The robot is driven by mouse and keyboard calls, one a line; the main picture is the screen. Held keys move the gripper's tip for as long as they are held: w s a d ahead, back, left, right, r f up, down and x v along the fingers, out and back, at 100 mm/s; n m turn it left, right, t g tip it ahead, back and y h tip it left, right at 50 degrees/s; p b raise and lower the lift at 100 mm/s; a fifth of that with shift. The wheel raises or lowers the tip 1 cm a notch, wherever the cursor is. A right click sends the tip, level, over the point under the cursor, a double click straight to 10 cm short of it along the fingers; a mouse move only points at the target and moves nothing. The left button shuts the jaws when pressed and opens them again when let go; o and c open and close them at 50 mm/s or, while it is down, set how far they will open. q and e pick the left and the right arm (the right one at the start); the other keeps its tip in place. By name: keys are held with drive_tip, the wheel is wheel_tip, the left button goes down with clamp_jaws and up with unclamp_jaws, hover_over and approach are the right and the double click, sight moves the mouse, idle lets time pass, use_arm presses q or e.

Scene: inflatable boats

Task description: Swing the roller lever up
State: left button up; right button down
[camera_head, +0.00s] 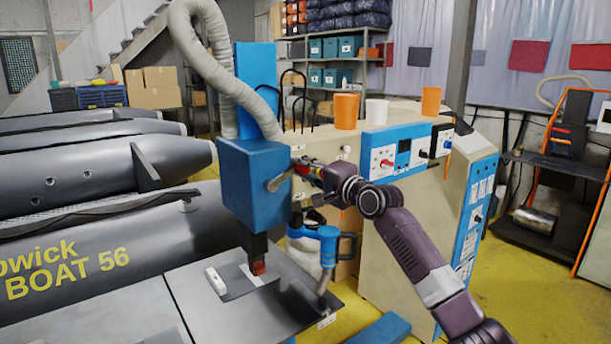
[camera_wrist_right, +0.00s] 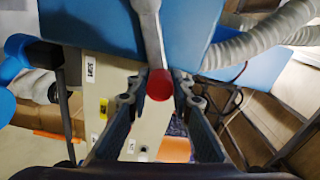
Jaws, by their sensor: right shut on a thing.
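In the right wrist view the lever (camera_wrist_right: 150,35) comes down from the top and ends in a red knob (camera_wrist_right: 159,84). The two fingers of my right gripper (camera_wrist_right: 158,95) stand on either side of the knob and are shut on it. In the head view the fingers partly hide the knob. My left gripper is not in view.
A grey worktable (camera_head: 235,312) lies below the machine head, with a small white object (camera_head: 215,281) on it. A thick grey hose (camera_head: 215,50) arches over the head. Grey boats (camera_head: 100,230) fill the left.

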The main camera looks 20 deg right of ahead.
drive_tip(key=shift+s+a+r+n+p, duration=0.1)
drive_tip(key=shift+a+r+n+p, duration=0.15)
drive_tip(key=shift+r+n, duration=0.25)
drive_tip(key=shift+s+a+r+n+p, duration=0.1)
drive_tip(key=shift+a+r+n, duration=0.1)
drive_tip(key=shift+r+n, duration=0.3)
drive_tip(key=shift+f, duration=0.1)
drive_tip(key=c, duration=1.7)
unclamp_jaws()
drive_tip(key=shift+a, duration=0.1)
drive_tip(key=shift+s+f, duration=0.1)
drive_tip(key=v, duration=1.2)
